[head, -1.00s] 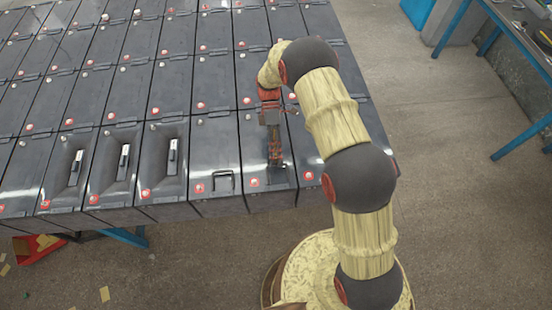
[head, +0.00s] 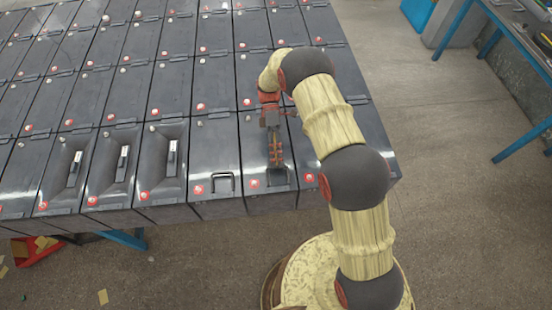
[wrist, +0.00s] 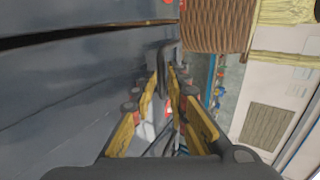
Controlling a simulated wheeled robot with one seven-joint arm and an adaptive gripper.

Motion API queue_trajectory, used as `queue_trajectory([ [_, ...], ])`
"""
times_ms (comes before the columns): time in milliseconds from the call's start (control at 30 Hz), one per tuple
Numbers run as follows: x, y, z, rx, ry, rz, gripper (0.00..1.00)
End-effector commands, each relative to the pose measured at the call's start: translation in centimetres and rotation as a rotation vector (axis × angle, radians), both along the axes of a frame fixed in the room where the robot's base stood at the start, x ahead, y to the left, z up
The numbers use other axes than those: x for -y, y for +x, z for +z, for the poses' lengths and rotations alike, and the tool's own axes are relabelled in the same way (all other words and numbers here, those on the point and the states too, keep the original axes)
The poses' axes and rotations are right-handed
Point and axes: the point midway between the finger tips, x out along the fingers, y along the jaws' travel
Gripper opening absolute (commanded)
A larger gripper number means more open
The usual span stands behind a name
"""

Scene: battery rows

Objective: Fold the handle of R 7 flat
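My gripper (head: 277,163) points down at the front end of a front-row battery (head: 258,148), the one right of the battery with a flat-looking handle frame (head: 222,182). No row or number labels are readable, so I cannot confirm which is R 7. In the wrist view, the fingers (wrist: 165,84) have yellow pads with a narrow gap between them. A dark upright piece (wrist: 164,60) shows at the tips; it may be the handle, but I cannot tell whether the fingers touch it.
Three batteries to the left have recessed tops with pale handles (head: 172,150). More battery rows stand close behind. The floor (head: 450,210) is open to the right. A blue-framed bench (head: 520,45) stands at the upper right, and a red bin (head: 38,250) lies lower left.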

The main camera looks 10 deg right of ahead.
Motion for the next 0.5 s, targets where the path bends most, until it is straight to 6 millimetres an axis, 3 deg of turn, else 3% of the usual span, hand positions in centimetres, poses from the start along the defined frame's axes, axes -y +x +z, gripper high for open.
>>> queue_trajectory([
  [133, -0.01, 0.01, 0.03, 0.0, 0.0, 0.0, 0.26],
  [500, -0.02, 0.35, 0.24, 0.002, 0.0, -0.001, 0.26],
])
